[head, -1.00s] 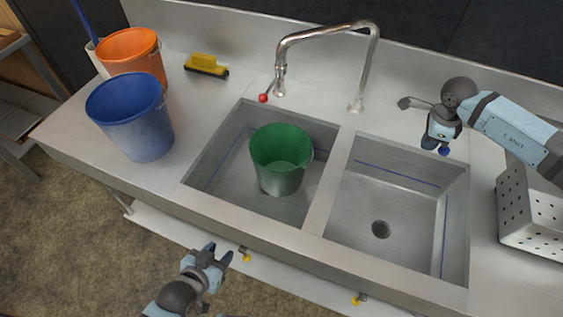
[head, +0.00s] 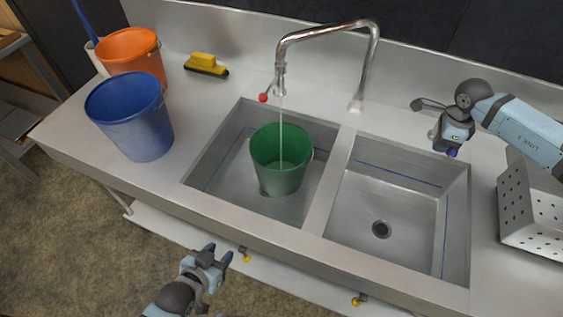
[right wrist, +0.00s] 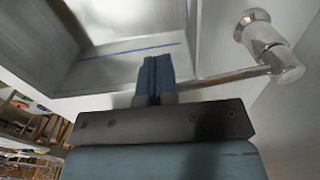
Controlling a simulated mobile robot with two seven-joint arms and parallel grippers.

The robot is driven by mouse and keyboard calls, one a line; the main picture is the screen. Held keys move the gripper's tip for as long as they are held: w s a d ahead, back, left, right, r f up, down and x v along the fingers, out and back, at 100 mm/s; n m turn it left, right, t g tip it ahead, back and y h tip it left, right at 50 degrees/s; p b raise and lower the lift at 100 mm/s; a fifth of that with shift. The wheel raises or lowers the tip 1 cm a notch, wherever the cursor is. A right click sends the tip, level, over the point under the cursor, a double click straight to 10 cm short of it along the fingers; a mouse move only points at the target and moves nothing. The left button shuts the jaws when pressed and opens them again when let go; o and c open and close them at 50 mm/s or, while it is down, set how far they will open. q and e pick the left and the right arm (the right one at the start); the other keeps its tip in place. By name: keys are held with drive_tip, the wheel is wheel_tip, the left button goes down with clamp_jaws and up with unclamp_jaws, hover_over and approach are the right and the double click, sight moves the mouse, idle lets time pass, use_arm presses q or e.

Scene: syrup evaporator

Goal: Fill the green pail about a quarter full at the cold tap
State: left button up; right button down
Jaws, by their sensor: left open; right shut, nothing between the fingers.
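The green pail (head: 281,176) stands upright in the left basin (head: 222,166). A thin stream of water (head: 281,128) falls from the spout (head: 280,88) into it. The water level inside is too unclear to tell. My left gripper (head: 218,258) is open and empty in front of the counter.
A blue bucket (head: 135,120) and an orange bucket (head: 130,52) stand on the counter at left, near a yellow brush (head: 206,62). A red knob (head: 263,98) is left of the spout. The right basin (head: 400,205) is empty. A perforated metal box (head: 530,215) is at right.

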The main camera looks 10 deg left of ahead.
drive_tip(key=shift+s+d, duration=0.15)
drive_tip(key=shift+d, duration=1.4)
drive_tip(key=shift+a+r+p, duration=0.15)
drive_tip(key=shift+r+p, duration=0.45)
drive_tip(key=shift+r, duration=0.95)
drive_tip(key=shift+a+r+p, duration=0.15)
drive_tip(key=shift+r+p, duration=0.45)
drive_tip(key=shift+r, duration=0.95)
drive_tip(key=d+b, duration=0.2)
drive_tip(key=d, duration=0.7)
drive_tip(key=f+b, duration=0.2)
drive_tip(key=f, duration=0.1)
drive_tip(key=f+b, duration=0.2)
drive_tip(key=shift+d+f, duration=0.2)
drive_tip(key=shift+f, duration=0.2)
drive_tip(key=shift+r, duration=0.15)
